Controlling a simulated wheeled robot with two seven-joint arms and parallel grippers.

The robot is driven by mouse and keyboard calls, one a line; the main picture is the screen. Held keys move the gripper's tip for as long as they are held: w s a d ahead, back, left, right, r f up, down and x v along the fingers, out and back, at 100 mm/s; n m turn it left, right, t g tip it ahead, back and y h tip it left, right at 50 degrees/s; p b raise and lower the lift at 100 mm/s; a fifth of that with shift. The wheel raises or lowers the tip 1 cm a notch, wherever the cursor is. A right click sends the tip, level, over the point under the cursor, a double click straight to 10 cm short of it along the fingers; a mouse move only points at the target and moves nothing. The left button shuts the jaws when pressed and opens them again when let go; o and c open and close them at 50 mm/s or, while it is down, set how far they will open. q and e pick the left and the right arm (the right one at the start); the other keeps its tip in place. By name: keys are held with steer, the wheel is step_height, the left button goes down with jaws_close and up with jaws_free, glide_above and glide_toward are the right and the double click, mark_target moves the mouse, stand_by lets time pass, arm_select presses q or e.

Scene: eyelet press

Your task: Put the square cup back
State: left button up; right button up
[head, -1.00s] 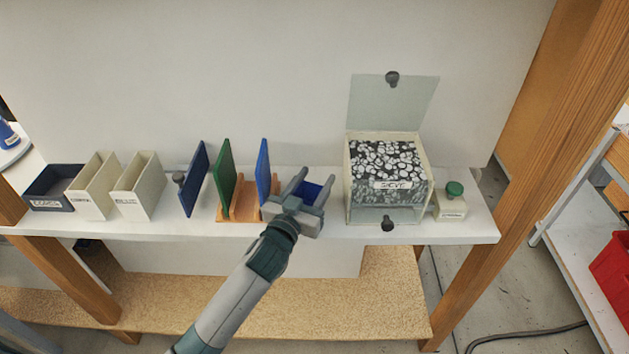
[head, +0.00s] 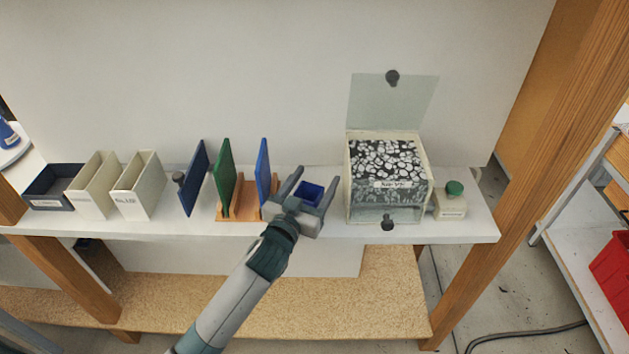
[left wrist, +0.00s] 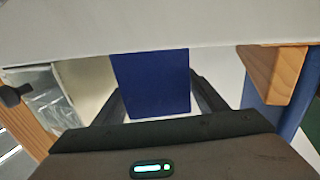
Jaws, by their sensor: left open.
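The square cup (head: 311,192) is small and dark blue, with its open top showing between the fingers of my left gripper (head: 315,180) in the head view. The gripper is open, with one finger on either side of the cup. In the left wrist view the blue cup (left wrist: 152,85) shows as a flat blue face between the two dark fingers. The cup's base is hidden behind the gripper in the head view, so I cannot tell what it rests on. My right gripper is not in view.
A wooden rack (head: 238,213) with upright green and blue panels stands just left of the gripper. A clear-fronted box (head: 386,203) with a speckled block stands to the right, beside a green-knobbed block (head: 453,205).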

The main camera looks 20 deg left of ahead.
arm_select(q)
steer(key=shift+s, duration=0.3)
steer(key=s, duration=0.3)
steer(key=s+b, duration=0.1)
steer(key=s, duration=0.2)
steer(key=s+a+b, duration=0.1)
steer(key=s, duration=0.3)
steer(key=shift+a, duration=0.1)
steer(key=shift+s+a, duration=0.1)
steer(key=shift+s, duration=0.55)
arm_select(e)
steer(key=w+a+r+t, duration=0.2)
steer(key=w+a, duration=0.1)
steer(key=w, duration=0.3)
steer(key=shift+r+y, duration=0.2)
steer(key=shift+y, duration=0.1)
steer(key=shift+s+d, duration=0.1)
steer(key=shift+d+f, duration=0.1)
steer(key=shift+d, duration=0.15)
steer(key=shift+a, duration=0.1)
